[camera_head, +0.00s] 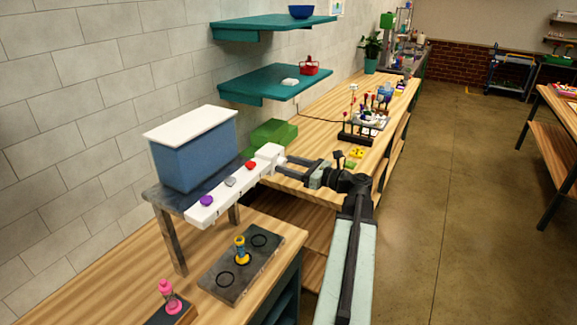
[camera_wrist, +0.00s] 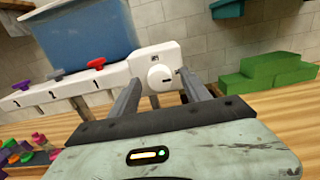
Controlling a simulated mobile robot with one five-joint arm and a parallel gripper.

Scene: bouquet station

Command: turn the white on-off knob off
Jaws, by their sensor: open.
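The white on-off knob (camera_wrist: 159,77) is a round dial with a small slot, on the end face of a white panel (camera_wrist: 75,87). In the head view the panel (camera_head: 228,190) runs along the front of a raised stand, and the knob's face is hard to make out. My gripper (camera_head: 284,166) is open at the panel's right end, its fingers pointing at that end. In the wrist view my gripper (camera_wrist: 158,78) has one finger on each side of the knob. I cannot tell whether the fingers touch it.
The panel carries purple (camera_head: 207,201), grey (camera_head: 230,182) and red (camera_head: 251,164) handles. A blue tank (camera_head: 195,155) with a white lid stands behind it. Green blocks (camera_head: 272,134) lie beyond. A dark plate (camera_head: 240,262) holds a yellow-blue piece (camera_head: 241,250) below.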

